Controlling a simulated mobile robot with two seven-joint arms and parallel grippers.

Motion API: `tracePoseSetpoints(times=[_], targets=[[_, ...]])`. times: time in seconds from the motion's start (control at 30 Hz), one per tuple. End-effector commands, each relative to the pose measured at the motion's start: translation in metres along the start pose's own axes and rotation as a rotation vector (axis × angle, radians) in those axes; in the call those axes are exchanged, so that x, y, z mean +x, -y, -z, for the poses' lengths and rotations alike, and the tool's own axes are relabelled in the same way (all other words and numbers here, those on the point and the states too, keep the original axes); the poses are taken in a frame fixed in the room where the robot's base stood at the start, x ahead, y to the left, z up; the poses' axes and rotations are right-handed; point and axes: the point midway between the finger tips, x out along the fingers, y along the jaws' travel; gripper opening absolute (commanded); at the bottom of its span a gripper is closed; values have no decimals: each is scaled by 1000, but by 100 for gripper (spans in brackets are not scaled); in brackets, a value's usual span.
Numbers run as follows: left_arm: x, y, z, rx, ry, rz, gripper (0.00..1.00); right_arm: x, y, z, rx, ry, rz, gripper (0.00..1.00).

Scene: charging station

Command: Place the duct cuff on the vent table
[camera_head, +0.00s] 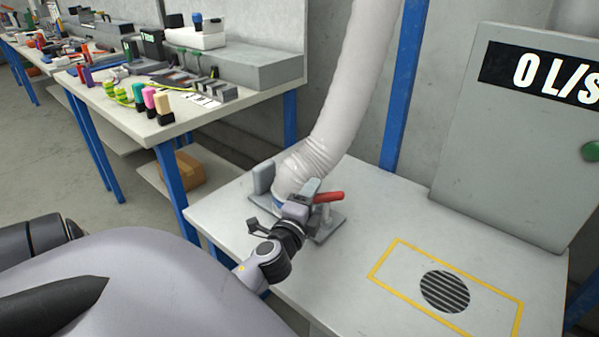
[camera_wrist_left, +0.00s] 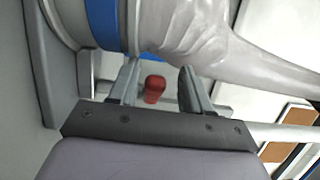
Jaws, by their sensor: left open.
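The duct (camera_head: 335,110) is a wrinkled pale hose hanging down to the left part of the vent table (camera_head: 375,222). Its blue cuff (camera_head: 279,203) is at its lower end, in a grey holder (camera_head: 263,178) with a red handle (camera_head: 328,197), and is partly hidden by my gripper. My left gripper (camera_head: 312,190) is beside the cuff and handle. In the left wrist view its fingers (camera_wrist_left: 162,82) are apart, with the red handle tip (camera_wrist_left: 154,88) showing between them and the blue cuff (camera_wrist_left: 103,25) above. I cannot tell whether the fingers touch the cuff. My right gripper is not in view.
A round vent grille (camera_head: 445,291) lies inside a yellow rectangle (camera_head: 403,241) at the table's front right, with nothing on it. A grey box with a 0 L/s display (camera_head: 545,75) and green button (camera_head: 591,151) stands behind. A cluttered workbench (camera_head: 190,115) is at left.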

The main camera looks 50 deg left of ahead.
Motion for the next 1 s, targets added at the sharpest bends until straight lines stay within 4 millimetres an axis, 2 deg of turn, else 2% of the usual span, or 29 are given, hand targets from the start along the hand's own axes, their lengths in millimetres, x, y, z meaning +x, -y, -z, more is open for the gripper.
tracePoseSetpoints(times=[0.03, 0.3, 0.5, 0.7, 1.0], targets=[[-9, -5, 0, -2, 1, -11, 52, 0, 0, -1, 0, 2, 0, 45], [-58, -4, 0, -2, 1, -8, 52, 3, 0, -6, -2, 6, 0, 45], [-88, -3, 0, -2, 2, -6, 52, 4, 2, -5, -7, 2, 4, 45], [-103, -1, 0, -1, 2, -3, 52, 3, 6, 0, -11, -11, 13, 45], [-106, 0, 0, 1, 1, -2, 52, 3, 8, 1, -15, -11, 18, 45]])
